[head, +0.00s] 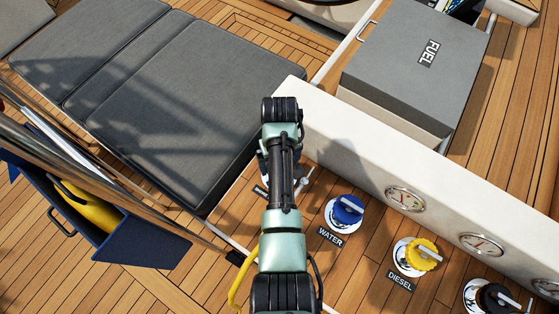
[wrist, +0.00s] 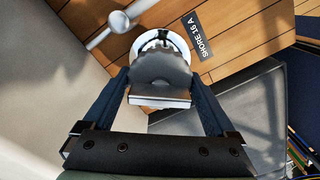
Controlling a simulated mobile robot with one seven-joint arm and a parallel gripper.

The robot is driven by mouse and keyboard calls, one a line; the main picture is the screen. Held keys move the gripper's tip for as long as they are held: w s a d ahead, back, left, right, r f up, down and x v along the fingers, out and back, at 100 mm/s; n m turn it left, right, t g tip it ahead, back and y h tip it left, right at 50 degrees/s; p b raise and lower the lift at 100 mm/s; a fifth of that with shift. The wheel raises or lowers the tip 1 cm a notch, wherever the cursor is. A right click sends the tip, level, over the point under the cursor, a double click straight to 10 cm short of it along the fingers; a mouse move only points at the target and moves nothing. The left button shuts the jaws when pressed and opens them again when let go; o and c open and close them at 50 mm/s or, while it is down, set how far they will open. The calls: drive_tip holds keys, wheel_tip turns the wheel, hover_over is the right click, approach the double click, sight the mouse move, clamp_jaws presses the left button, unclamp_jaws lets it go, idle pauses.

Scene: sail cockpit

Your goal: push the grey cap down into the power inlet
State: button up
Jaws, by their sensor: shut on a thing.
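In the wrist view the grey cap (wrist: 160,72) sits between the two dark blue fingers of my gripper (wrist: 160,85), which is shut on it. The power inlet (wrist: 147,38), with a white round rim, shows just beyond the cap and is partly covered by it. I cannot tell how deep the cap sits. A label reading SHORE 16 A (wrist: 203,36) lies beside the inlet on the wood. In the head view my gripper (head: 282,172) is mostly hidden behind my arm, and the cap and inlet are hidden there.
A metal knob on a stem (wrist: 119,20) stands close by the inlet. The blue WATER cap (head: 347,209), yellow DIESEL cap (head: 422,254) and a black cap (head: 494,297) line the deck to the right. A white coaming (head: 340,135) and grey cushion (head: 185,105) border the spot.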

drive_tip(key=shift+f+b, duration=0.45)
drive_tip(key=shift+f, duration=0.1)
drive_tip(key=o, duration=1.2)
wheel_tip(320, 180, up, 11)
drive_tip(key=p, duration=1.1)
